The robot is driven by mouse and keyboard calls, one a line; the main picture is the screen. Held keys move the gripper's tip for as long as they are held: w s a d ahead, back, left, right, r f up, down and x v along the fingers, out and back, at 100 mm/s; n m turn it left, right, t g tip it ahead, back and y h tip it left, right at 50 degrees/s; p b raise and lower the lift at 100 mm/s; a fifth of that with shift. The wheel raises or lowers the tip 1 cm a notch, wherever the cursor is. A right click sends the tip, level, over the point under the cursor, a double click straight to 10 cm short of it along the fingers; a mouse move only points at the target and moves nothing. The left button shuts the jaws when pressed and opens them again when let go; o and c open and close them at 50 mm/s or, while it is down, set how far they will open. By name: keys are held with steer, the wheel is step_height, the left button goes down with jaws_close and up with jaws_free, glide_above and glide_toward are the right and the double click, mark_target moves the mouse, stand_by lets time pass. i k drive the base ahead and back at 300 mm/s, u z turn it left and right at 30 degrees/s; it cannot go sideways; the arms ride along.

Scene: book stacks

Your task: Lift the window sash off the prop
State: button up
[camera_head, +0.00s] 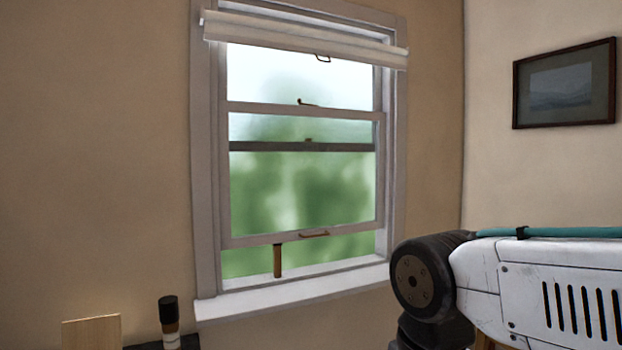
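The white window sash (265,239) is raised, with a gap between its bottom rail and the sill (300,299). A brown handle (314,234) sits on its bottom rail. The prop (278,261), a short upright brown stick, stands in the gap below the rail, left of the handle. Its top meets the rail. My white arm with a black joint shows at the lower right, to the right of the window. My gripper is outside the picture.
A rolled white blind (300,36) hangs at the window top. A framed picture (564,84) is on the right wall. At the lower left are a dark bottle-like object (169,318) and a pale wooden board (91,332). The space before the sash looks clear.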

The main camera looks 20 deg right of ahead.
mark_target(227, 242)
steer(key=z, duration=0.15)
steer(key=i, duration=1.15)
steer(key=z, duration=0.45)
